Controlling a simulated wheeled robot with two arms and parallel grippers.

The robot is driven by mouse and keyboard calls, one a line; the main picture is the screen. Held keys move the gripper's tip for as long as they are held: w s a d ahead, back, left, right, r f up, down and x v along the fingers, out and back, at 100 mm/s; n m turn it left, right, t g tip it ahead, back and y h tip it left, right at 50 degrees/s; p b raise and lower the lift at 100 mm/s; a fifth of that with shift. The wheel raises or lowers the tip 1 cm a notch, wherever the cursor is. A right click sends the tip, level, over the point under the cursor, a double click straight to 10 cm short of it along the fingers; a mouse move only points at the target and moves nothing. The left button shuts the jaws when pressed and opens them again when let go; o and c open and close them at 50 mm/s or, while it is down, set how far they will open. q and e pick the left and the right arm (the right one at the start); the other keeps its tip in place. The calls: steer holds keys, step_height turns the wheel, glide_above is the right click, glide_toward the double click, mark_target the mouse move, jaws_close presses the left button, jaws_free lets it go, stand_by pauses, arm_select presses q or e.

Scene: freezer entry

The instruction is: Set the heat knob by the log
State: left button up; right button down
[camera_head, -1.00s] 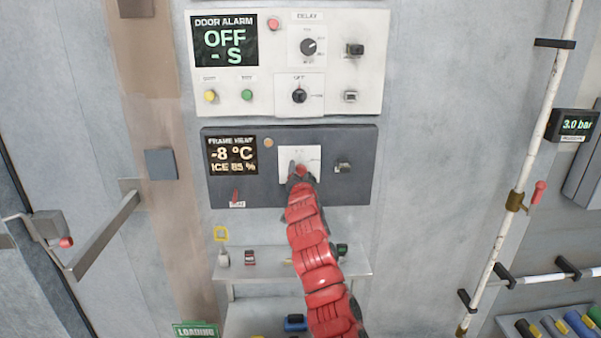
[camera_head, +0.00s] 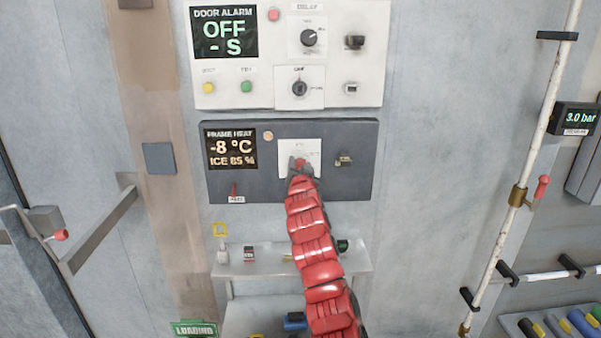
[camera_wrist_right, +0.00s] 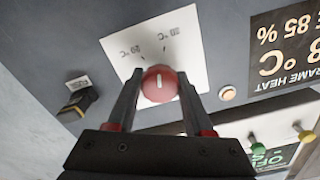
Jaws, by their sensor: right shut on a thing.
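The frame heat panel (camera_head: 222,184) is dark grey, and its display reads -8 °C and ICE 85 %. On its white plate (camera_head: 312,147) is the heat knob. In the right wrist view the knob (camera_wrist_right: 158,84) is a round red cap with a white mark, and the plate beside it carries temperature labels. My right gripper (camera_head: 300,165) reaches up to the knob; in the wrist view its fingers (camera_wrist_right: 160,96) stand on either side of the knob, shut on it. In the head view the gripper mostly hides the knob. No log shows. My left gripper is not in view.
The door alarm panel (camera_head: 285,97) is just above, with knobs and buttons. A small switch (camera_head: 343,160) sits right of the plate. A shelf (camera_head: 350,262) with small items is below. A white pipe (camera_head: 540,115) with a gauge (camera_head: 576,118) runs at the right.

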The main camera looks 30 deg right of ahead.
steer(key=shift+n, duration=0.9)
steer(key=n, duration=0.2)
steer(key=shift+n+b, duration=0.35)
steer(key=shift+n, duration=0.05)
steer(key=n, duration=0.2)
steer(key=shift+n, duration=0.3)
steer(key=shift+r+n+p, duration=0.1)
steer(key=shift+n+p, duration=0.45)
steer(key=shift+n, duration=1.35)
steer(key=shift+c, duration=1.4)
jaws_free()
steer(key=shift+s+a, duration=0.1)
